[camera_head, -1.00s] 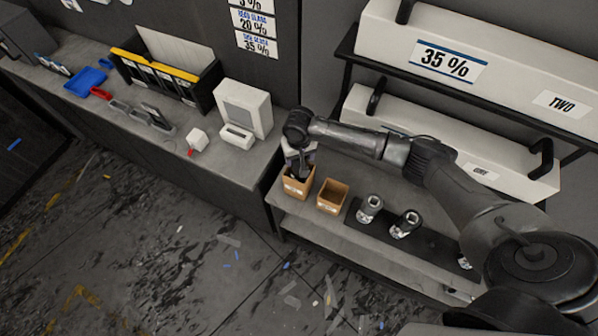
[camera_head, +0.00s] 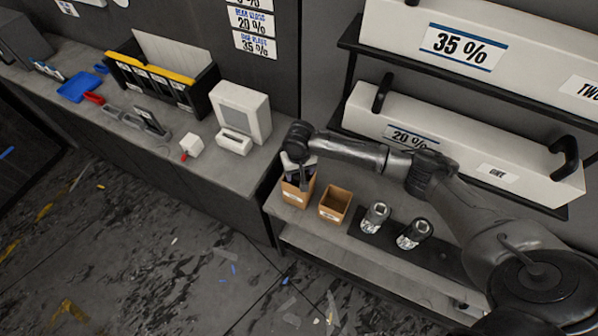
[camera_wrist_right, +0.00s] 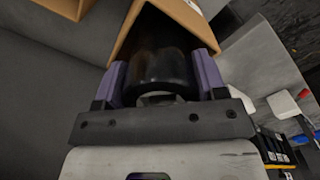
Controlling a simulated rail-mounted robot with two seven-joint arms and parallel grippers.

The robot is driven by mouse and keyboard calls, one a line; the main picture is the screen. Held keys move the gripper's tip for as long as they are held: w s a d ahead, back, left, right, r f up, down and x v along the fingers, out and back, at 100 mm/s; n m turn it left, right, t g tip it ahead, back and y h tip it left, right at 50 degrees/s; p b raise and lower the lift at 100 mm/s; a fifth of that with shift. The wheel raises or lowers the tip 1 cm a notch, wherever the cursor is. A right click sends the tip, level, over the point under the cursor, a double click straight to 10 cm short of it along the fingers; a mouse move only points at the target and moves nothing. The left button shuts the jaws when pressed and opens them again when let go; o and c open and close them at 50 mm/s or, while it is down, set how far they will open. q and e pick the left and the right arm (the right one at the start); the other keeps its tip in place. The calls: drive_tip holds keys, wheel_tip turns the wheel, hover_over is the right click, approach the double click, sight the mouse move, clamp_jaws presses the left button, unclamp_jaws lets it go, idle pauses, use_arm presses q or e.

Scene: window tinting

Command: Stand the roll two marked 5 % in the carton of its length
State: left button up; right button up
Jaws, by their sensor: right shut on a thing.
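My right gripper (camera_head: 297,172) is over the left of two open cardboard cartons (camera_head: 296,192). In the right wrist view its purple fingers (camera_wrist_right: 159,78) are shut on a dark, glossy roll (camera_wrist_right: 160,66). The far end of this roll goes into the mouth of the carton (camera_wrist_right: 186,14); how deep it sits is hidden, and I see no marking on it. The second carton (camera_head: 335,205) stands just to the right and looks empty. My left gripper is not in view.
Two silver-and-black rolls (camera_head: 375,217) (camera_head: 413,234) stand on a dark mat right of the cartons. Long white boxes (camera_head: 455,145) with black handles lie on the rack behind. A counter (camera_head: 180,165) at left holds a white device (camera_head: 241,115) and a black file holder (camera_head: 160,78).

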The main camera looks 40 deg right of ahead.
drive_tip(key=o, duration=1.5)
drive_tip(key=shift+f, duration=0.15)
